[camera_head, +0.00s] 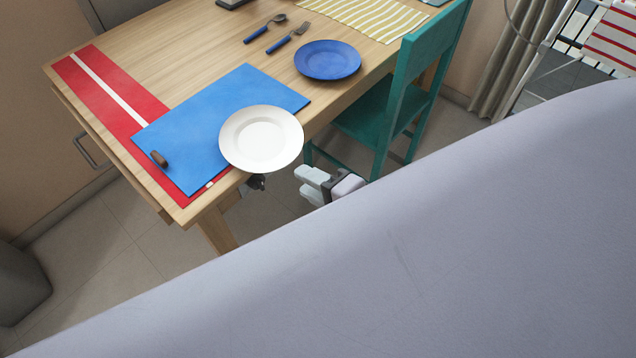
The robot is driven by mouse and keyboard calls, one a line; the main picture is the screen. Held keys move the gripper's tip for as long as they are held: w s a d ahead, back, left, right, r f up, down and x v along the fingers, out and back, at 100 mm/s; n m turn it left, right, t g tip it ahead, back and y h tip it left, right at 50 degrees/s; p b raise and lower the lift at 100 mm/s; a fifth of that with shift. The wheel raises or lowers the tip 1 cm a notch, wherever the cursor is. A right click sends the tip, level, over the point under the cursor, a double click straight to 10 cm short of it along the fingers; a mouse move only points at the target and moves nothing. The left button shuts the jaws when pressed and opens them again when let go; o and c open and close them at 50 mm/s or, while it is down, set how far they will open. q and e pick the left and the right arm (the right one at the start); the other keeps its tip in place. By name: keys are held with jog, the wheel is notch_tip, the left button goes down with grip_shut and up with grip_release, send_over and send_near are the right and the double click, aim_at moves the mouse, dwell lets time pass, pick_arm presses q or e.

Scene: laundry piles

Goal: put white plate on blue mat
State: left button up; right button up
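The white plate (261,140) is round and lies over the right front part of the blue mat (190,140). It overhangs the mat's right edge and appears to reach past the table edge. The blue mat is a flat rectangle on the wooden table, with a small brown piece at its left corner. My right gripper (308,184) is beyond the table edge, right of and below the plate in the picture. Its two pale fingers look apart, with nothing between them, and it does not touch the plate.
A red-and-white striped runner (100,85) lies under the mat on the table (175,40). A blue plate (327,60), a spoon (265,28), a fork (288,38) and a yellow striped mat (365,14) lie further back. A green chair (385,105) stands at the right. A small dark object (257,182) shows below the white plate.

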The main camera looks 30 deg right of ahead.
pick_arm(q)
notch_tip(320, 180, up, 3)
jog(key=p, duration=0.3)
jog(key=shift+r, duration=0.1)
pick_arm(e)
jog(key=s+d+f+n+g+h, duration=0.2)
jog(key=s+f+n, duration=0.6)
jog(key=n, duration=0.9)
notch_tip(320, 180, down, 2)
jog(key=shift+d+f+n+g, duration=0.15)
jog(key=shift+d+n+g, duration=0.25)
jog(key=shift+d+g, duration=0.3)
jog(key=shift+d, duration=0.1)
pick_arm(q)
jog(key=shift+c, duration=0.6)
